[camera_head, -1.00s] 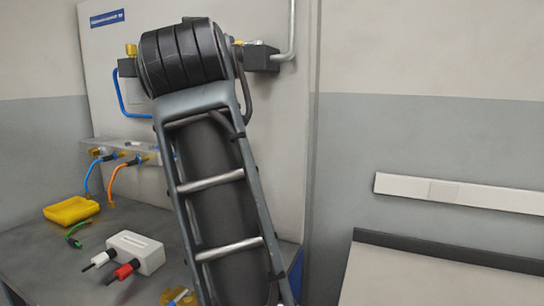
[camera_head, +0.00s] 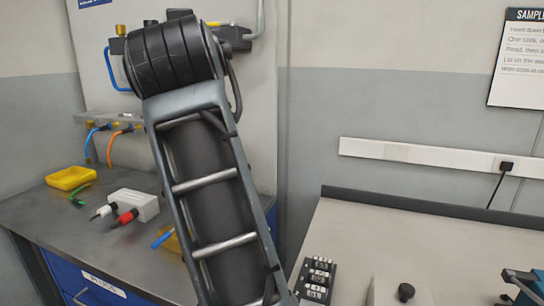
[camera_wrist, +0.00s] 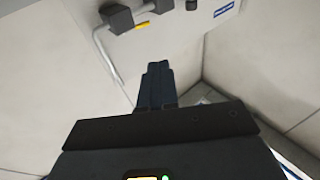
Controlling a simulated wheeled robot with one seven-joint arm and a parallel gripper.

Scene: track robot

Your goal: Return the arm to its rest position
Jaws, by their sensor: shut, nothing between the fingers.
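My arm (camera_head: 205,160) stands raised across the middle of the head view and hides part of the wall panel and the dark bench behind it. My gripper is out of sight in the head view. In the wrist view my gripper (camera_wrist: 157,72) shows as two dark fingers pressed together. It is shut and empty. It points toward a pale panel with dark fittings and a bent pipe, and it touches nothing that I can see.
A pale bench (camera_head: 420,245) at right bears a black block (camera_head: 317,280) and a grey box with a black knob (camera_head: 405,292).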

